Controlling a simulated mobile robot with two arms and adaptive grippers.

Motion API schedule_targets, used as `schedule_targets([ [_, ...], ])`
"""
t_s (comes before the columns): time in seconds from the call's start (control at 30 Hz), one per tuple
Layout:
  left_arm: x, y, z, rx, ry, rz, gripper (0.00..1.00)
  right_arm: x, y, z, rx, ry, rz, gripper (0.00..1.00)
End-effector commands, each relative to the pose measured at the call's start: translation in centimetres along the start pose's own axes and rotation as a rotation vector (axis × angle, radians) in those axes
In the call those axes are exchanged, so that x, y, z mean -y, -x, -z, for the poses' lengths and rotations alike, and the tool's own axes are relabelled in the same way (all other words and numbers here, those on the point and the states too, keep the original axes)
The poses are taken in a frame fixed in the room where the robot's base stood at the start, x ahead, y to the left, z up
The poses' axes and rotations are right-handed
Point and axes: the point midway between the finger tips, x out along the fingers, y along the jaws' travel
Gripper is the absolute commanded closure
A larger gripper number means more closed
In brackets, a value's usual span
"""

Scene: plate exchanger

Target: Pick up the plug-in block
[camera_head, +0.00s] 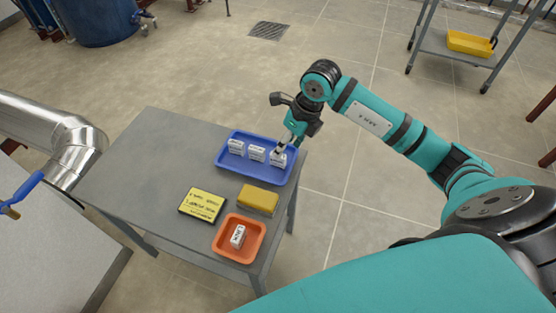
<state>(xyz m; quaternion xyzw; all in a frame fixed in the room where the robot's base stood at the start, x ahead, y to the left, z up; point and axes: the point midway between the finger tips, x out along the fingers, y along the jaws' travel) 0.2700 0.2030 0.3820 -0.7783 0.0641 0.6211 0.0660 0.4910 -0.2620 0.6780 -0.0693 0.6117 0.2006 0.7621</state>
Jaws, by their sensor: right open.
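Three small white plug-in blocks with dark lettering stand in a row in a blue tray (228,164): a left one (236,147), a middle one (257,153) and a right one (277,159). Another white block (238,237) lies in an orange tray (221,243) at the front of the table. My right gripper (281,148) points down at the right block in the blue tray, open, with its fingertips at the block's top. I cannot tell whether the fingers touch it. My left gripper is not in view.
The trays are on a grey table (150,165). A yellow lettered sign (202,205) and a yellow block-like item (258,199) lie between them. The table's left half is clear. A silver pipe (45,125) with a blue-handled valve runs at the left.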

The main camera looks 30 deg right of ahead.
Motion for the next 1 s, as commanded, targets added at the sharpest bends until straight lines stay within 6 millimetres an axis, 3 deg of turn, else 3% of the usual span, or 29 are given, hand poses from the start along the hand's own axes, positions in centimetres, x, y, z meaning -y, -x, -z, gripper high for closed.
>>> schedule_targets([
  [0.17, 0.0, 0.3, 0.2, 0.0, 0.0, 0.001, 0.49, -0.1, -1.2, -0.1, 0.0, 0.001, -0.003, 0.47],
  [0.5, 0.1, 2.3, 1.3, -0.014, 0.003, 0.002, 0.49, -0.2, -5.6, -0.6, 0.0, 0.0, -0.002, 0.47],
  [0.77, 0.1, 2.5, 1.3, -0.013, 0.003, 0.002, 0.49, -0.2, -5.8, -0.6, 0.0, 0.001, 0.0, 0.47],
  [1.0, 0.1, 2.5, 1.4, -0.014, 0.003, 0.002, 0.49, -0.2, -5.8, -0.6, 0.0, 0.001, 0.0, 0.77],
])
